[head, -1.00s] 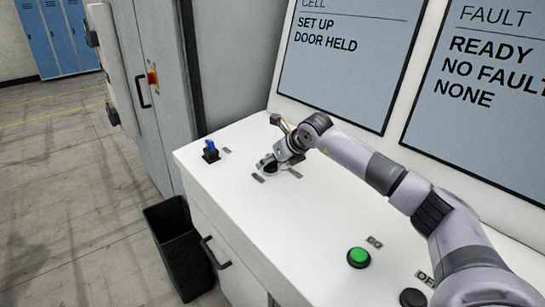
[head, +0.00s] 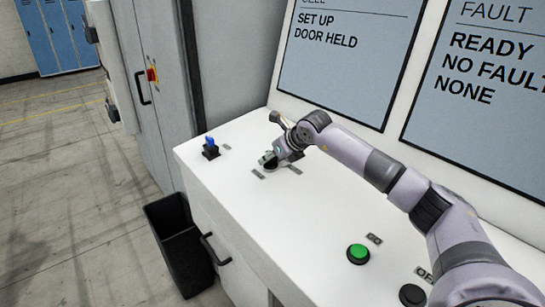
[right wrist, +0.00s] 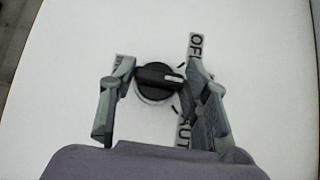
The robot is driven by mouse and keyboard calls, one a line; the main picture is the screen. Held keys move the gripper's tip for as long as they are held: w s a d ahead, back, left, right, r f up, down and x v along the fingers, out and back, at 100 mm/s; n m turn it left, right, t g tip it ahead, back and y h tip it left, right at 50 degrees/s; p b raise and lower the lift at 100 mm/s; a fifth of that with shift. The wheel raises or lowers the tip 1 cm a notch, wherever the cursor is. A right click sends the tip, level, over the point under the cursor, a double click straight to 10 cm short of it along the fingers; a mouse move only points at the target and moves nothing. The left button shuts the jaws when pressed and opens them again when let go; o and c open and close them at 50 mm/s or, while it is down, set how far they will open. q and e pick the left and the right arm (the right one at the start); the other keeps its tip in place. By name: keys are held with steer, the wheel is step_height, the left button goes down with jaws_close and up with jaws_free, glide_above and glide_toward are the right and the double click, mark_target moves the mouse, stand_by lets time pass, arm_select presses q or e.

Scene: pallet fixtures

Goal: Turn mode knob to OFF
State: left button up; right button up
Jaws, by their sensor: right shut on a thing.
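The mode knob (right wrist: 158,76) is a round black knob with a bar handle and a white mark at its right end. It sits between the two fingers of my right gripper (right wrist: 159,72), which is shut on it. The mark points right, between the "OFF" label (right wrist: 197,44) and a partly hidden label reading "UT" (right wrist: 184,136). A third label is mostly hidden behind the left finger. In the head view my right gripper (head: 270,160) is low over the white console (head: 310,215), at the knob. My left gripper is not in view.
A blue-handled switch (head: 210,147) stands left of the knob. A green button (head: 358,254) and a black button (head: 412,295) are nearer the front right. Two screens (head: 340,60) rise behind the console. A black bin (head: 180,245) stands on the floor beside it.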

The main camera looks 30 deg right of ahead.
steer(key=shift+n+y, duration=0.3)
steer(key=shift+n, duration=0.1)
steer(key=shift+c, duration=0.4)
steer(key=shift+d+n+y+b, duration=0.1)
steer(key=shift+n+y+b, duration=0.2)
steer(key=shift+b, duration=0.05)
steer(key=shift+d+n+g+y+b, duration=0.1)
steer(key=shift+n+g+y+b, duration=0.3)
steer(key=shift+n+y, duration=0.6)
steer(key=n+y, duration=0.1)
steer(key=n, duration=0.1)
steer(key=shift+w+n+g, duration=0.15)
steer(key=shift+n+g, duration=0.25)
steer(key=shift+d+n+g+y+b, duration=0.15)
steer(key=shift+n+g+y+b, duration=0.35)
steer(key=shift+n+y, duration=0.55)
steer(key=shift+n+g, duration=0.3)
steer(key=shift+n, duration=0.15)
steer(key=o, duration=1.2)
steer(key=shift+c, duration=0.2)
